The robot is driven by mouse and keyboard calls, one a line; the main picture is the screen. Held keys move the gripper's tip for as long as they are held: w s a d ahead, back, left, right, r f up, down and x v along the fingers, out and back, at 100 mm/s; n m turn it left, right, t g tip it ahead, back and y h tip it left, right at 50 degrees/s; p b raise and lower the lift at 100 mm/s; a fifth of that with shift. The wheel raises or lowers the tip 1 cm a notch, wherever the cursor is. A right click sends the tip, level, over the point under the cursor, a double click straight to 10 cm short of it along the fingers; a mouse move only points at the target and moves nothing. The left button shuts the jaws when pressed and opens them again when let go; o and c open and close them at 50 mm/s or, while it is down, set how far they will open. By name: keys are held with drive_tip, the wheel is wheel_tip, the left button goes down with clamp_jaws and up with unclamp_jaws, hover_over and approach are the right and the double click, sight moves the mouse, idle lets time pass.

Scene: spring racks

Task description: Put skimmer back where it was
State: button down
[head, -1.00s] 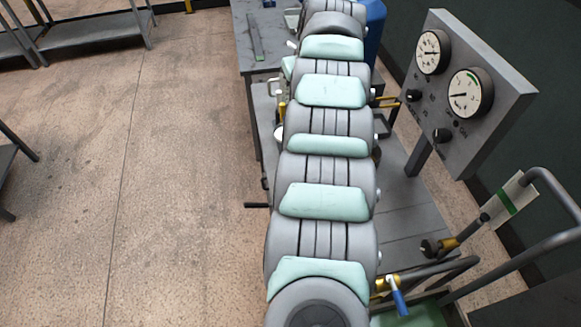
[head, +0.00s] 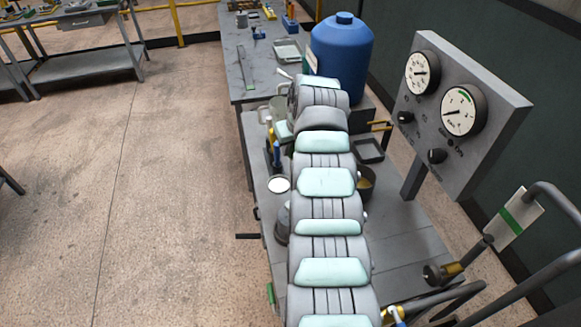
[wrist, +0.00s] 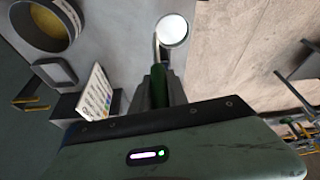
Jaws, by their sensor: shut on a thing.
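The skimmer's round white head (wrist: 172,30) shows at top centre of the wrist view. A thin rod joins it to a dark green handle (wrist: 158,85). My gripper (wrist: 160,92) is shut on that handle, and the body of the gripper fills the bottom of the view. In the head view the skimmer's white disc (head: 279,185) shows left of my arm, by the left edge of the grey bench (head: 405,240). My arm hides most of the gripper and the handle there. I cannot tell how high the skimmer is above the bench.
A dark pot with yellow inside (head: 366,183) stands right of my arm. A shallow dark tray (head: 369,151) lies behind it. A blue drum (head: 343,50) stands further back. A gauge panel (head: 455,100) is at right. Open floor lies left of the bench.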

drive_tip(key=shift+f, duration=3.7)
drive_tip(key=c, duration=1.3)
unclamp_jaws()
drive_tip(key=shift+w+r, duration=0.1)
drive_tip(key=shift+r, duration=0.25)
approach(291, 163)
drive_tip(key=shift+w+d+r, duration=0.1)
drive_tip(key=shift+w, duration=0.05)
